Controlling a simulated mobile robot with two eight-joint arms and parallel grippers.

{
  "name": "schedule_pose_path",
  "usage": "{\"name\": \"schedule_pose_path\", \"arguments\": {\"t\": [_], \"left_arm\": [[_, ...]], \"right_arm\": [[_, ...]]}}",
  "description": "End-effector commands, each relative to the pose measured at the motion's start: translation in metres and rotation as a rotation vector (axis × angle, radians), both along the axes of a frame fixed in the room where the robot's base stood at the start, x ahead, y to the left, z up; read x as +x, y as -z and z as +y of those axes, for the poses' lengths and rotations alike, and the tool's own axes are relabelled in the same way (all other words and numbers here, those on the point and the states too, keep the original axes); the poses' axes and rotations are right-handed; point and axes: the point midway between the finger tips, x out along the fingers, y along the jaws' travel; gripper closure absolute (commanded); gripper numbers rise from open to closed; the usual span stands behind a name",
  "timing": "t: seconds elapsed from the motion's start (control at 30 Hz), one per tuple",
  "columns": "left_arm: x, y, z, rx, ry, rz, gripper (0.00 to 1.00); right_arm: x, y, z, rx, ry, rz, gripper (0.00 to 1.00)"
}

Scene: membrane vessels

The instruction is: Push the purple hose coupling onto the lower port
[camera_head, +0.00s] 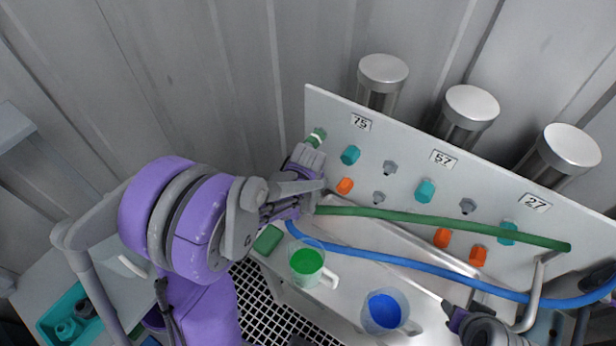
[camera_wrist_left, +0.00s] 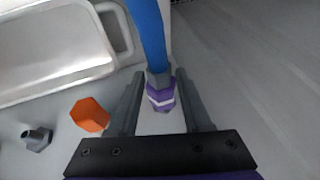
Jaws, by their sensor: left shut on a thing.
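The purple hose coupling (camera_wrist_left: 161,95), with a pale band, sits on the end of the blue hose (camera_wrist_left: 148,35). My left gripper (camera_wrist_left: 160,100) is shut on it, one finger on each side. In the head view my left gripper (camera_head: 312,188) is at the left end of the upright white panel (camera_head: 320,100), close to its face. The blue hose (camera_head: 400,262) runs from there to the right. No bare port shows in front of the coupling; I cannot tell whether it touches one. My right gripper (camera_head: 456,318) is partly visible at the bottom right; its jaws are unclear.
An orange fitting (camera_head: 345,186) and a grey port (camera_head: 378,198) are right of my left gripper. A green hose (camera_head: 430,218) crosses the panel. A green-filled cup (camera_head: 307,264) and a blue-filled cup (camera_head: 384,310) stand in front. Metal vessels (camera_head: 383,70) stand behind the panel.

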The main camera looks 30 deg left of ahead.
Motion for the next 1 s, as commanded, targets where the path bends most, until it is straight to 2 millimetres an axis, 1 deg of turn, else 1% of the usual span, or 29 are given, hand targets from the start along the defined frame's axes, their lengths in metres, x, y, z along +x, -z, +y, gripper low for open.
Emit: {"name": "schedule_pose_path", "arguments": {"t": [0.27,1.0], "left_arm": [[-0.002,0.0,0.0,-0.001,0.0,0.0,1.0],[-0.031,0.0,0.002,0.0,0.0,0.0,1.0]], "right_arm": [[0.0,0.0,0.0,0.0,0.0,0.0,0.5],[-0.002,0.004,0.0,0.0,0.0,0.003,0.5]]}}
